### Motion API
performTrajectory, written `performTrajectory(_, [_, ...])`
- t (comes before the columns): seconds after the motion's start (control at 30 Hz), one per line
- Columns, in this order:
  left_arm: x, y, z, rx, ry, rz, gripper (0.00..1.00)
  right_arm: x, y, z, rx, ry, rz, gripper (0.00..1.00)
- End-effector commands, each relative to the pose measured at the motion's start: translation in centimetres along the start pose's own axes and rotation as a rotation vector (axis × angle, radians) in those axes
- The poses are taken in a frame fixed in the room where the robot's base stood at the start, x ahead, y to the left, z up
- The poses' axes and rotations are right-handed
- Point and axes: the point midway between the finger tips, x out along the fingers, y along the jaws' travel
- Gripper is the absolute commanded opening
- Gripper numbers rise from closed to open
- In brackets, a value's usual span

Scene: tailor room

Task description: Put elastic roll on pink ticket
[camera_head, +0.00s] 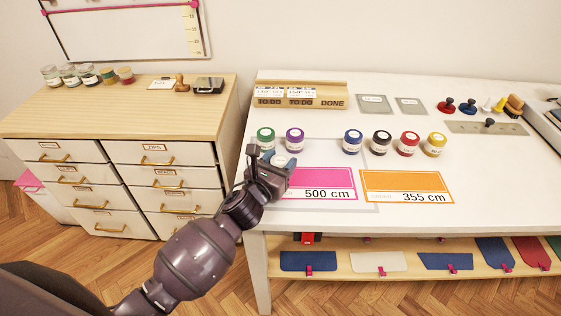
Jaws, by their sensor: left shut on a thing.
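The pink ticket (335,182), marked 500 cm, lies on the white table at its front left. My left gripper (277,168) is over the left end of this ticket and hides part of it. It is shut on an elastic roll (282,159), of which only a pale, bluish top edge shows between the fingers. Whether the roll touches the ticket cannot be told. My right gripper is not in view.
Green (265,138), purple (295,139), blue (352,141), black (381,141), red (408,143) and yellow (436,145) rolls stand behind the tickets. An orange ticket (385,181), marked 355 cm, lies to the right. A wooden TO DO/DONE rack (333,96) stands behind.

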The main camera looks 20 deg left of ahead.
Motion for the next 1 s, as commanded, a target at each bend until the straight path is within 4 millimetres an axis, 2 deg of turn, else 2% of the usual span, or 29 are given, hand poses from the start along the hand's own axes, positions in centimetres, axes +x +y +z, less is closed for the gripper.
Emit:
performTrajectory(0.17, [0.0, 0.0, -0.4, 0.000, 0.001, 0.000, 0.30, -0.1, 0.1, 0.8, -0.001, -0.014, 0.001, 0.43])
performTrajectory(0.2, [0.0, 0.0, -0.3, 0.000, 0.000, 0.000, 0.57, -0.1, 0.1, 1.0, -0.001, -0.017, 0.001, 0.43])
performTrajectory(0.33, [0.0, 0.0, -0.3, 0.000, 0.000, 0.000, 0.77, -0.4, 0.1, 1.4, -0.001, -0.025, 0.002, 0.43])
performTrajectory(0.57, [0.0, 0.0, -0.3, 0.000, 0.000, 0.000, 0.78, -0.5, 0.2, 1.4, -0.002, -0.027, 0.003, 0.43])
performTrajectory(0.7, [0.0, 0.0, 0.3, 0.000, -0.002, 0.000, 0.78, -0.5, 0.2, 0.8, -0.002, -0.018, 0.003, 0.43])
performTrajectory(0.87, [-2.0, 0.0, -0.1, 0.000, 0.002, 0.000, 0.78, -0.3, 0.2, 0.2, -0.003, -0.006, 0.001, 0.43])
performTrajectory(1.0, [-4.6, 0.1, -0.1, 0.001, 0.002, 0.001, 0.78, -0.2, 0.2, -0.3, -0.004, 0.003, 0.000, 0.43])
